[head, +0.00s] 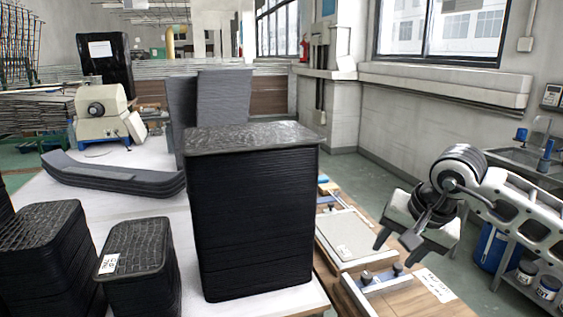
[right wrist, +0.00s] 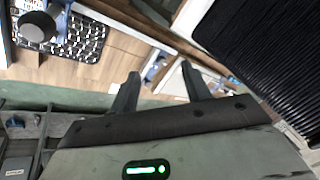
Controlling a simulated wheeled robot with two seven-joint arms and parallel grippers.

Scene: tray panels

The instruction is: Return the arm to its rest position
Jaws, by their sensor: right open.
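My right gripper (head: 411,250) is at the right in the head view, its fingers apart and pointing down. It hangs beside the white table, to the right of the tall stack of black tray panels (head: 255,220), clear of it. In the right wrist view, the two dark fingers of the right gripper (right wrist: 160,80) stand apart with nothing between them. The ribbed side of a black stack (right wrist: 270,60) shows at the upper right there, apart from the fingers. My left gripper is in neither view.
The white table (head: 60,185) bears shorter black stacks (head: 140,265) at the front left, curved dark panels (head: 115,176) and a beige machine (head: 103,112). A lower wooden bench (head: 395,300) with clamps lies below the right gripper. Shelving with jars (head: 527,272) stands at the far right.

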